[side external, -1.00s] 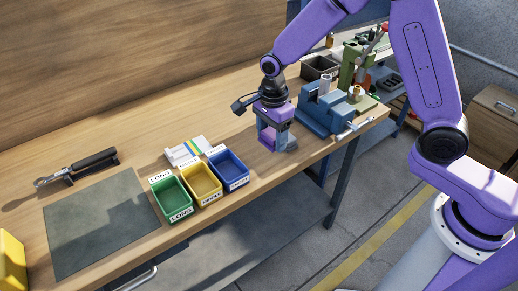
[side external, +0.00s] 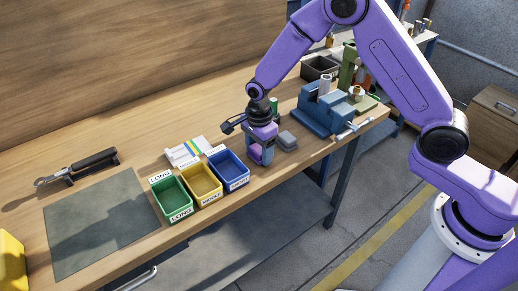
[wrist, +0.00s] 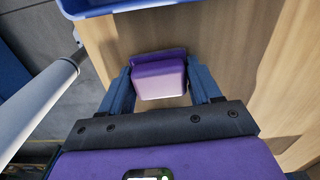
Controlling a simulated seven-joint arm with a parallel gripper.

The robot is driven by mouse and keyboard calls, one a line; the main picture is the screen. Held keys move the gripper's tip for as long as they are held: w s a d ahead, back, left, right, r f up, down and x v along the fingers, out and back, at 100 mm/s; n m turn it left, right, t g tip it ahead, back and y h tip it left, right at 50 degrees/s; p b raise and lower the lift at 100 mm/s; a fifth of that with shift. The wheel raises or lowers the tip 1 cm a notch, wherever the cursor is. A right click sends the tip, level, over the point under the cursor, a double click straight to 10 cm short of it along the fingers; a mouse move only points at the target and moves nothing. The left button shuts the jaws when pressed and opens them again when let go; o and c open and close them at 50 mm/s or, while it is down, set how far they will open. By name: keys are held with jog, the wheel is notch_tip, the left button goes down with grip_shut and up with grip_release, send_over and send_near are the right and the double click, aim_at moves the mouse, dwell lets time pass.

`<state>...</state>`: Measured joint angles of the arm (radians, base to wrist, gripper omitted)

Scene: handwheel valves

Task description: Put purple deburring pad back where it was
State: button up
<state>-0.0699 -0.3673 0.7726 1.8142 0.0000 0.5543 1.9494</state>
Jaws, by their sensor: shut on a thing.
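The purple deburring pad (wrist: 160,80) sits between the two fingers of my gripper (wrist: 162,88) in the wrist view. My gripper is shut on it. In the side view my gripper (side external: 261,158) points down at the bench's front part, just right of the blue bin (side external: 229,170). The pad (side external: 255,152) shows there as a small purple patch between the fingers. I cannot tell whether its underside touches the bench. A grey block (side external: 287,141) lies on the bench just right of my gripper, apart from it.
Yellow (side external: 203,184) and green (side external: 173,199) bins stand left of the blue one. A blue vise (side external: 322,112) stands to the right. A green object (side external: 274,104) stands behind my gripper. The bench's front edge is close. A dark mat (side external: 100,225) lies far left.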

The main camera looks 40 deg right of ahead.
aim_at(260, 148)
jog(key=shift+f, duration=0.6)
jog(key=o, duration=1.1)
jog(key=shift+s+f, duration=0.1)
jog(key=shift+s, duration=0.1)
notch_tip(260, 148, up, 18)
jog(key=w, duration=0.1)
jog(key=shift+d+r, duration=0.15)
jog(key=shift+r, duration=0.1)
jog(key=s+d+n, duration=0.4)
jog(key=s+n, duration=0.6)
jog(key=s, duration=0.1)
jog(key=s+d+n, duration=0.3)
jog(key=s+n, duration=0.7)
jog(key=s+d+n, duration=0.4)
jog(key=s+n, duration=0.6)
jog(key=s, duration=0.1)
jog(key=shift+s+d+r, duration=0.15)
jog(key=shift+s+d, duration=0.2)
